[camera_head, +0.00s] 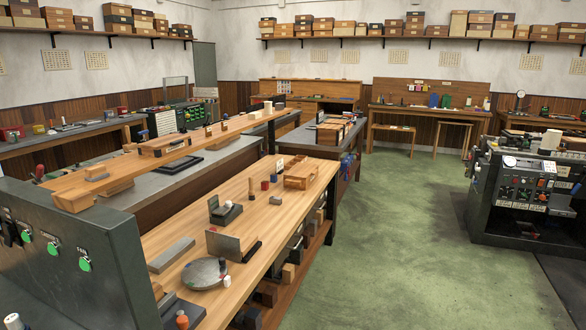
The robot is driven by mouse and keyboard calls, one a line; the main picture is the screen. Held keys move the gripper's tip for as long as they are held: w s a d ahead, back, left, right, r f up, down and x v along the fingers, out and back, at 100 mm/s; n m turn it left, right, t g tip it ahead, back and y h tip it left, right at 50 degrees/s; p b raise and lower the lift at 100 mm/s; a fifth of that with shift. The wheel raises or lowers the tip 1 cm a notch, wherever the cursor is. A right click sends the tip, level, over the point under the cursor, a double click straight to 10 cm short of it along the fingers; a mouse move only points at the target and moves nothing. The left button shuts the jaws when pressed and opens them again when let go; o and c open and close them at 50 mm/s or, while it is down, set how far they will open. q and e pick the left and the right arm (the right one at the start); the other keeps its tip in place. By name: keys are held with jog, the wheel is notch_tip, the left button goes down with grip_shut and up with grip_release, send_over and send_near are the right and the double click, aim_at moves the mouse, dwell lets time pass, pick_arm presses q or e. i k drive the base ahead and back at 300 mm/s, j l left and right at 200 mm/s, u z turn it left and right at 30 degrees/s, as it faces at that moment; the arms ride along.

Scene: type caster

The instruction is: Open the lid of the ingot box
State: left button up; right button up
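No gripper or arm of mine shows in the head view. Two wooden boxes could be the ingot box, and I cannot tell which one it is.
The near wooden bench (215,296) holds a round grey plate (204,273), an upright grey plate (222,246) and small tools. A dark panel with green buttons (70,255) stands at near left. A dark machine (525,195) stands at right. The green floor (400,235) between is clear.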

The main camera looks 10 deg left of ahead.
aim_at(303, 170)
jog(key=i+l+u, duration=0.35)
jog(key=i+l, duration=0.2)
jog(key=i, duration=0.3)
jog(key=i+l+u, duration=0.35)
jog(key=i+l, duration=0.4)
